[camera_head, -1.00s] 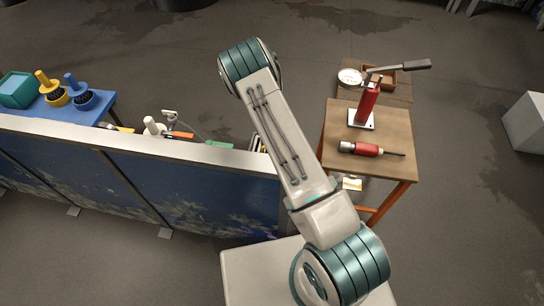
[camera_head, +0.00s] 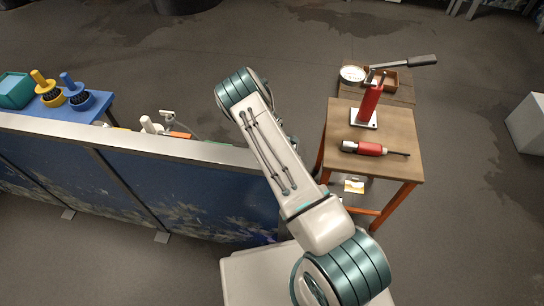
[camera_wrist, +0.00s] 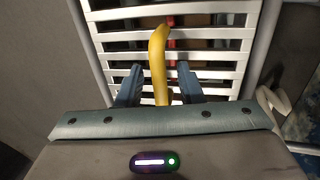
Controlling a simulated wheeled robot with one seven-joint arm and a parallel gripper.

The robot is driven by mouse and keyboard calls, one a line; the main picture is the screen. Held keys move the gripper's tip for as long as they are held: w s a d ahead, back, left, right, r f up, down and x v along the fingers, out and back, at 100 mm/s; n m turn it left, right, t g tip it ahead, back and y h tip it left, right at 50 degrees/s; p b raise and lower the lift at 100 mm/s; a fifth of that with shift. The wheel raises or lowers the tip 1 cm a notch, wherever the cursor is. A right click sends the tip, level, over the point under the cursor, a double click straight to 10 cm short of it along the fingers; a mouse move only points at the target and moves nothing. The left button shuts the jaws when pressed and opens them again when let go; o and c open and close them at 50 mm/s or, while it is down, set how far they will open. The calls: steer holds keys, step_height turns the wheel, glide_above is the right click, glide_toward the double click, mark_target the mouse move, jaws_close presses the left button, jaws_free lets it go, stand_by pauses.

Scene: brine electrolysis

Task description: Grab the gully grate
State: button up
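My gripper (camera_wrist: 159,84) shows in the wrist view with its two blue fingers spread apart, so it is open. A curved yellow piece (camera_wrist: 158,62) lies between the fingers, with a gap on each side. Beyond them is a white slatted panel (camera_wrist: 112,57) with dark gaps between its bars. I cannot tell for sure whether this panel is the gully grate, or whether the yellow piece belongs to it. In the head view my gripper is hidden behind my arm, and no grate can be made out.
A wooden table (camera_head: 395,125) on the right holds a red press (camera_head: 369,103) and a red-handled tool (camera_head: 370,149). A blue partition (camera_head: 190,185) runs along the left. Behind it a blue table (camera_head: 95,107) holds brushes (camera_head: 75,95). A white block (camera_head: 528,122) stands far right.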

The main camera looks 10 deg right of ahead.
jaws_close()
steer(key=shift+r, duration=0.1)
